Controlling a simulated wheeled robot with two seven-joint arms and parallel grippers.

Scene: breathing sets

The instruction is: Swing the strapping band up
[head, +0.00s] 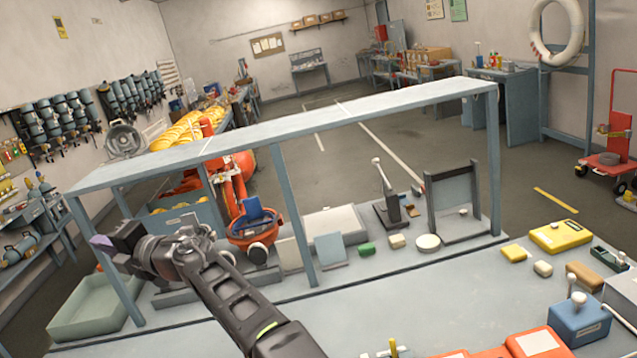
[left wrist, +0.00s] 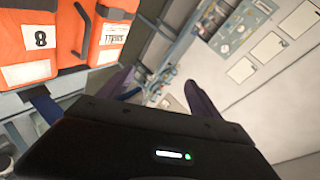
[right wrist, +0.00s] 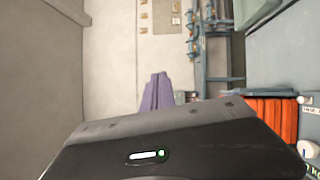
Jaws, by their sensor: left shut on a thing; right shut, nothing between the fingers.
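I cannot make out the strapping band for certain in any view. My right gripper (head: 103,242) is at the left end of the blue-grey frame in the head view, its arm reaching across from the bottom. Its purple fingers are together and empty, as the right wrist view (right wrist: 156,92) also shows. My left gripper is not visible in the head view. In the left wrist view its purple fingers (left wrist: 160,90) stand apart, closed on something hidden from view. Orange packs (left wrist: 32,50), one marked 8, with dark handles, lie at upper left there.
The long blue-grey frame (head: 300,122) spans the bench (head: 400,285), its posts close to my right arm. An orange bowl (head: 253,236), a pale green tray (head: 95,310), a yellow case (head: 560,236) and a blue box (head: 578,322) stand around. The middle front of the bench is fairly clear.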

